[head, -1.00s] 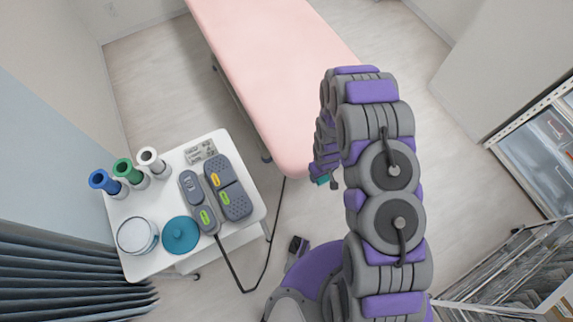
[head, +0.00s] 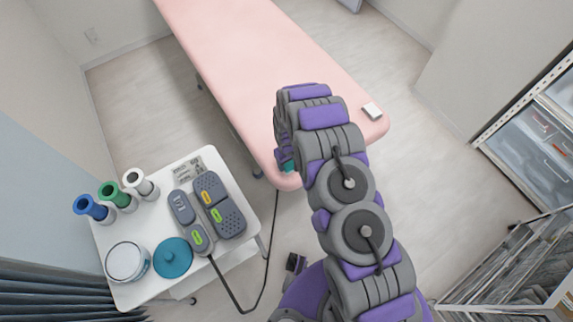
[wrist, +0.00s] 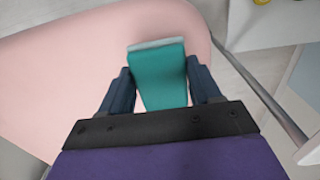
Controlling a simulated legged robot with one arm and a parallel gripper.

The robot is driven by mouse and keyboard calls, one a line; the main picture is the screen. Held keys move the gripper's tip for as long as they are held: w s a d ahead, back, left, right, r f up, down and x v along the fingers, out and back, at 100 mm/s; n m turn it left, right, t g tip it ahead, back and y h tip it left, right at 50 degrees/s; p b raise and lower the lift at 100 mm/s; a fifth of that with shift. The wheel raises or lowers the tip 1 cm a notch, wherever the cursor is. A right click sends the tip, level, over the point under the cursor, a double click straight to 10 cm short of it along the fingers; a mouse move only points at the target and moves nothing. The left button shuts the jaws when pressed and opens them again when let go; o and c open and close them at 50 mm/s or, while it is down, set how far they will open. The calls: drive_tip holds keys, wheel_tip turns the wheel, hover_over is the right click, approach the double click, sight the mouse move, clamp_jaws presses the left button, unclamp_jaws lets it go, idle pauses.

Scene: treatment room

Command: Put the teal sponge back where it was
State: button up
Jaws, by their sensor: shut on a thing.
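The teal sponge (wrist: 160,78) is between the two fingers of my gripper (wrist: 160,90) in the wrist view. It has a pale layer along its far edge. My gripper is shut on it and holds it over the pink treatment bed (wrist: 75,65). In the head view a small bit of the sponge (head: 288,166) shows beside my gripper (head: 284,158), near the left part of the bed's near end. My arm hides most of the gripper there. I cannot tell the height of the sponge above the bed.
A small white block (head: 372,110) lies on the bed's near right corner. A white cart (head: 135,298) at left holds coloured rolls, a jar (head: 127,262), a teal round lid (head: 172,258) and a grey handset (head: 219,205) with a cable (head: 262,290). Shelving stands at right.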

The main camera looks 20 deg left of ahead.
drive_tip(key=shift+w+a, duration=0.25)
drive_tip(key=shift+a, duration=0.1)
drive_tip(key=shift+a+f, duration=0.15)
drive_tip(key=shift+f, duration=0.2)
wheel_tip(320, 180, down, 3)
drive_tip(key=shift+f+b, duration=0.1)
drive_tip(key=shift+b, duration=0.6)
drive_tip(key=o, duration=1.1)
